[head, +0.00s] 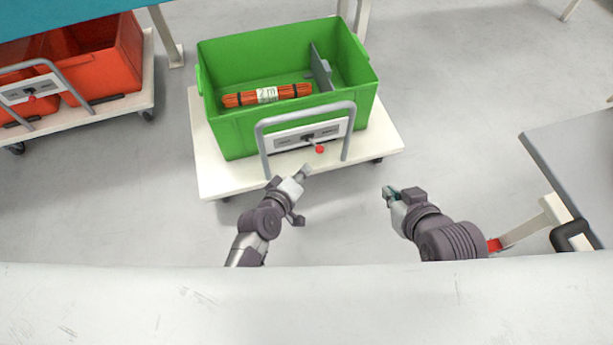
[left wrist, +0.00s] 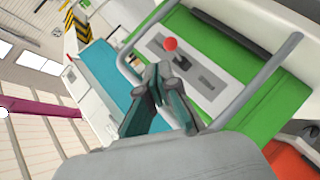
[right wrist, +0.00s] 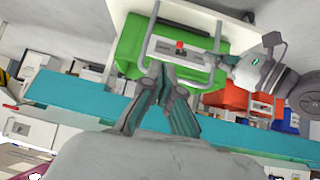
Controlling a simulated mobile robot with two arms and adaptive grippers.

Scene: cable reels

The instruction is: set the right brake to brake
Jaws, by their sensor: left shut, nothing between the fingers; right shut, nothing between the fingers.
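The right trolley (head: 219,184) carries a green crate (head: 237,134) and a grey tube handle (head: 347,143). Between the handle posts is a pale brake panel (head: 284,143) with two grey label fields, too small to read. Its lever ends in a red knob (head: 319,149), tilted down and slightly right in the head view. The knob also shows in the left wrist view (left wrist: 170,44) and the right wrist view (right wrist: 180,45). My left gripper (head: 305,172) is shut and empty, just in front of the panel, apart from the knob.
A left trolley (head: 74,119) with red crates (head: 120,67) has a similar panel with a red knob (head: 32,99). An orange cable bundle (head: 290,92) lies in the green crate. A grey table (head: 575,150) stands at the right.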

